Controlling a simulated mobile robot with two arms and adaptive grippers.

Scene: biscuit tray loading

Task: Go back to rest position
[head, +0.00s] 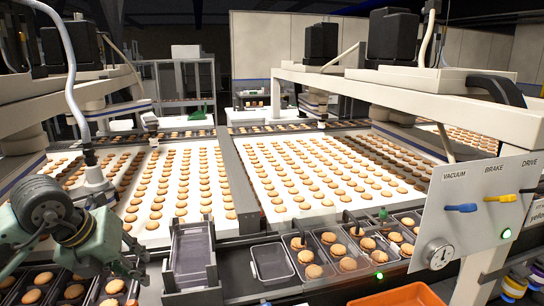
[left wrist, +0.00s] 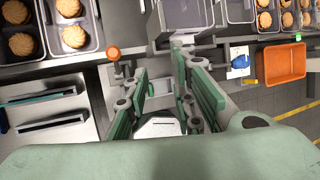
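My left gripper (head: 135,262) is at the lower left of the head view, beside the biscuit trays at the front edge of the line. In the left wrist view its two green-padded fingers (left wrist: 158,78) stand apart with nothing between them, so it is open and empty. My right gripper is in neither view. Trays of biscuits (head: 310,262) stand in a row along the front of the line. An empty tray (head: 270,262) sits left of them. Biscuit trays also show in the left wrist view (left wrist: 75,42).
Two white belts (head: 180,180) carry rows of biscuits behind the trays. A stack of grey trays (head: 192,258) stands right of my left gripper. An orange bin (head: 400,296) is at the front right. A panel (head: 480,215) with VACUUM, BRAKE and DRIVE levers stands at the right.

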